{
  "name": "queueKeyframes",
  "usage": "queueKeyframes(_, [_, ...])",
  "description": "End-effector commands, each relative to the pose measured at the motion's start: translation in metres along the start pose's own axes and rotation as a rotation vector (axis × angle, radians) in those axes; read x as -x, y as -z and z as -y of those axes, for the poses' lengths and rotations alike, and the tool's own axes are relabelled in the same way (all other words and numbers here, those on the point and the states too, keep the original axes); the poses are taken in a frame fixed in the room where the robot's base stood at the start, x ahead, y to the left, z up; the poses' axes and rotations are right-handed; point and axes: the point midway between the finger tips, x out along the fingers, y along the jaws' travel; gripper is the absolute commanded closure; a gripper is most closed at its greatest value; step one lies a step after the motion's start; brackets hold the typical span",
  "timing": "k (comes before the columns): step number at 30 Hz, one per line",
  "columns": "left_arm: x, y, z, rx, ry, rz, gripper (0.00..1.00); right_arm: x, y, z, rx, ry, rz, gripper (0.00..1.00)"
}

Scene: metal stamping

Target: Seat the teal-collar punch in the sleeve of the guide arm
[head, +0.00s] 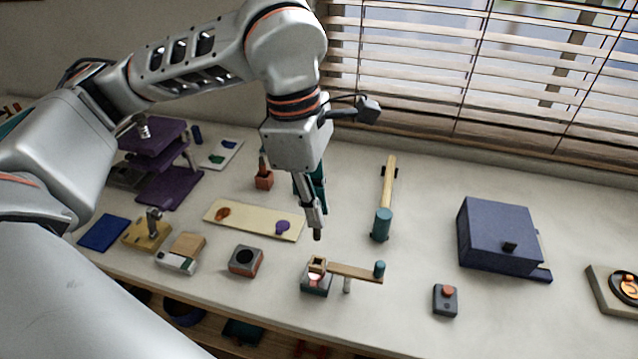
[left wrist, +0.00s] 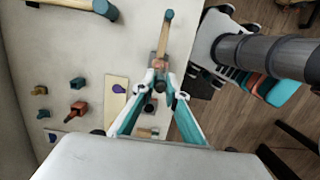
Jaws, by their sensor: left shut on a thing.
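My left gripper (head: 315,222) points down above the bench, shut on a dark, slim punch (head: 317,235) whose lower end shows below the fingertips. The fingers hide most of it, so I cannot make out its collar. The sleeve is over a dark block. The punch is above the sleeve and apart from it in the head view. In the left wrist view the guide arm (left wrist: 167,40) lies just beyond the fingertips (left wrist: 161,80). My right gripper is not in view.
A cream board (head: 250,221) with a purple piece and a brown piece lies behind. A grey block (head: 246,261) stands left of the guide arm, a teal-headed mallet (head: 382,222) behind right, a red-button box (head: 445,300) to the right. A blue box (head: 497,236) stands farther right.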

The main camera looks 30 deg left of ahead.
Motion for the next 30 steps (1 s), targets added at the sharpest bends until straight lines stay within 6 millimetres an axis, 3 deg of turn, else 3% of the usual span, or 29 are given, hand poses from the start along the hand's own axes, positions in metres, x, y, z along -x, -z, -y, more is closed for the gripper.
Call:
queueKeyframes(16, [-0.001,0.000,0.000,0.001,-0.002,0.002,1.00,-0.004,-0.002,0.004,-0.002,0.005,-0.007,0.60])
queueKeyframes(30, [-0.041,0.006,0.000,0.000,-0.001,0.001,1.00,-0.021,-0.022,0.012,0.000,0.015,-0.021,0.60])
